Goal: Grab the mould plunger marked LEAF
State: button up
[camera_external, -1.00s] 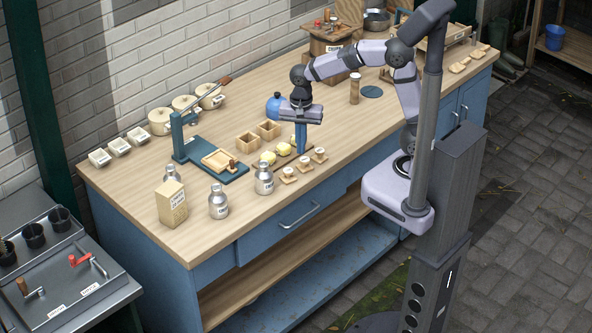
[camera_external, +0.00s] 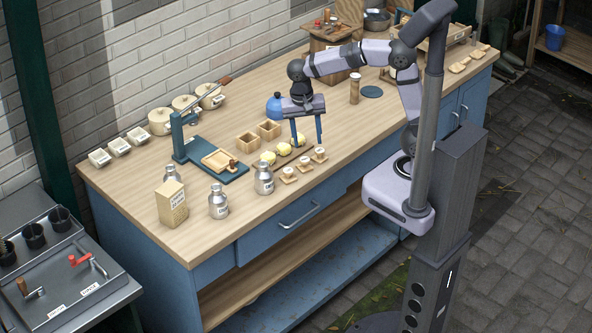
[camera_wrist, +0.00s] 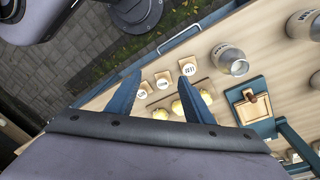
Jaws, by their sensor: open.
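Three small wooden mould plungers with round pale tops and white label tags stand in a row near the table's front edge: a left one (camera_external: 289,173), a middle one (camera_external: 304,163) and a right one (camera_external: 320,154). They also show in the wrist view as a left one (camera_wrist: 141,92), a middle one (camera_wrist: 162,81) and a right one (camera_wrist: 188,68). The tag words are too small to read, so I cannot tell which is LEAF. My gripper (camera_external: 306,144) is open and empty above the table, its blue fingers pointing down. In the wrist view my fingertips (camera_wrist: 158,74) flank the middle plunger, apart from it.
Several yellow lumps (camera_external: 283,149) lie on a board just behind the plungers. A metal can (camera_external: 264,179) stands left of them. Wooden boxes (camera_external: 247,142), a blue flask (camera_external: 274,106) and a blue press (camera_external: 212,166) are further back or left. The table right of the plungers is clear.

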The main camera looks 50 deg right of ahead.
notch_tip(320, 180, down, 3)
jog(key=s+d+n+t+h+b, duration=0.15)
jog(key=n+h, duration=0.35)
jog(key=n, duration=0.6)
notch_tip(320, 180, up, 4)
jog(key=n+t+h+b, duration=0.25)
jog(key=n+t, duration=1.05)
jog(key=n, duration=1.3)
send_over(289, 174)
jog(key=d+v, duration=0.1)
jog(key=v, duration=0.4)
jog(key=shift+h, duration=0.35)
jog(key=shift+w+f+p, duration=0.2)
jog(key=shift+f+p, duration=0.05)
jog(key=shift+f, duration=3.55)
jog(key=shift+w+f+p, duration=0.2)
jog(key=shift+f, duration=3.6)
jog(key=shift+f+p+x, duration=0.15)
jog(key=shift+p+x, duration=0.35)
jog(key=shift+x, duration=0.85)
jog(key=shift+f+p+x, duration=0.1)
jog(key=shift+p+x, duration=0.4)
jog(key=shift+x, duration=0.85)
jog(key=shift+w+a, duration=0.15)
jog(key=shift+a, duration=0.1)
jog(key=c, duration=1.1)
